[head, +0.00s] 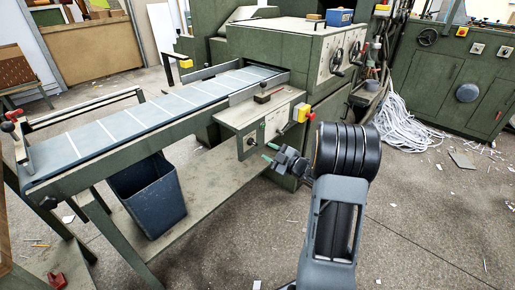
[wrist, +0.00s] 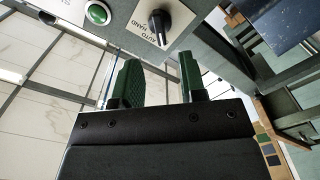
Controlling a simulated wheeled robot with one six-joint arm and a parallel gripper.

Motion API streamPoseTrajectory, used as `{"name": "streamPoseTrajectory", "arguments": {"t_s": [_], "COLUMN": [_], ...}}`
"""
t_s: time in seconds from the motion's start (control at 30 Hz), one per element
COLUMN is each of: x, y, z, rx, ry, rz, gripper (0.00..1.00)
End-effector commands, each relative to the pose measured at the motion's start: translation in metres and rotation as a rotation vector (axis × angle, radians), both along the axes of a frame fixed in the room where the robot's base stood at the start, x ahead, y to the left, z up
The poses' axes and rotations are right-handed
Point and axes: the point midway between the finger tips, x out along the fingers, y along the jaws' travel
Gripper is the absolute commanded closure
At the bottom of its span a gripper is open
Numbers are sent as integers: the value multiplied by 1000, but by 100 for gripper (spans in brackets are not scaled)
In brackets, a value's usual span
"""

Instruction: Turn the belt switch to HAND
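The belt switch (wrist: 158,24) is a black rotary knob on a pale plate at the top of the wrist view. The plate's lettering, AUTO and HAND, appears upside down beside the knob. A pale mark shows on the knob, but I cannot tell which word it points to. My gripper (wrist: 159,62) is open and empty, its two green fingers apart. The knob lies just beyond the gap between the fingertips, not touching them. In the head view my gripper (head: 269,152) is in front of the control box (head: 253,116) beside the belt.
A round green button (wrist: 98,13) sits left of the knob. A red and yellow emergency stop (head: 302,113) is on the box's right corner. The striped belt (head: 145,117) runs left, with a dark bin (head: 150,190) below.

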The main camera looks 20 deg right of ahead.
Motion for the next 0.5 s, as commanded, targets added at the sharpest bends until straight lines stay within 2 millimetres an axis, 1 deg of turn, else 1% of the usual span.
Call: {"name": "streamPoseTrajectory", "arguments": {"t_s": [0.03,0.2,0.33,0.5], "x": [9,34,47,57], "y": [6,17,22,27], "z": [-2,-2,-1,-1], "rx": [-1,0,0,1], "ry": [-1,0,0,0], "rz": [5,3,1,0], "gripper": [62,62,62,62]}}
